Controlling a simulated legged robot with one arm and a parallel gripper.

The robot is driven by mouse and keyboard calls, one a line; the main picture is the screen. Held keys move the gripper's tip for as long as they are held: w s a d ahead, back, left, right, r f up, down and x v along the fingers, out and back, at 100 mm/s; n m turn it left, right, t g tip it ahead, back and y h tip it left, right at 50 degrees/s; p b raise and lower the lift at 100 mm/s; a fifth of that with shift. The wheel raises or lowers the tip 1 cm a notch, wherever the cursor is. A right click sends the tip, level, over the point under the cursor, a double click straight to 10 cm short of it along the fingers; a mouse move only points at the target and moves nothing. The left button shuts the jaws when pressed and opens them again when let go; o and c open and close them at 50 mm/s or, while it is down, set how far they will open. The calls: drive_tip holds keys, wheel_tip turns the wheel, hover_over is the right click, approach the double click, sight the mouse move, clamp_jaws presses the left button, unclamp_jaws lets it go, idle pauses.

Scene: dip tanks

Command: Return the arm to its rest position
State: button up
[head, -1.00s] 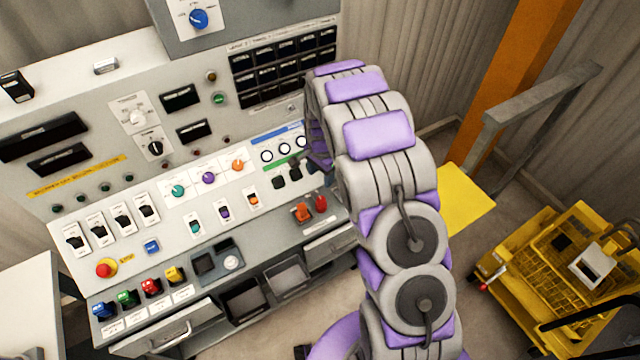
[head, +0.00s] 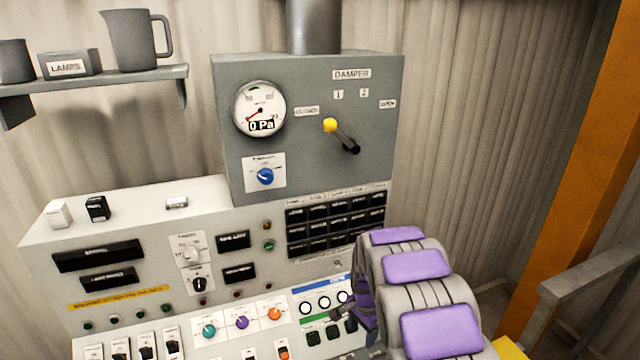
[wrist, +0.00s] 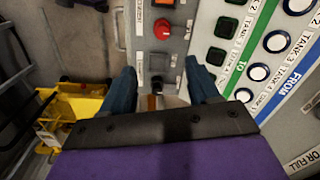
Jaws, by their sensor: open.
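My gripper (wrist: 160,92) shows in the wrist view with its two dark blue fingers apart and nothing between them. It is over the right part of the control panel, near a red knob (wrist: 163,29) and a column of dark green buttons (wrist: 216,56). In the head view my purple and grey arm rises at the lower right in front of the panel (head: 150,205). A dark finger part of my gripper (head: 366,322) shows just left of the arm, beside the green-striped button area. The rest of the gripper is hidden behind the arm.
A grey damper box (head: 310,175) with a gauge and a yellow-tipped lever (head: 340,135) stands above the panel. A shelf (head: 100,80) holds a jug at the upper left. An orange post (head: 580,150) and grey rail (head: 590,285) are at the right. A yellow cart (wrist: 75,110) shows below.

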drive_tip(key=s+r+n+b, duration=0.2)
drive_tip(key=s+r+n, duration=0.2)
drive_tip(key=s+r, duration=0.95)
drive_tip(key=s+r+n+g+b, duration=0.2)
drive_tip(key=s+n, duration=0.5)
drive_tip(key=s, duration=2)
drive_tip(key=shift+s+r+b, duration=0.15)
drive_tip(key=shift+s+b, duration=0.15)
drive_tip(key=shift+b, duration=0.05)
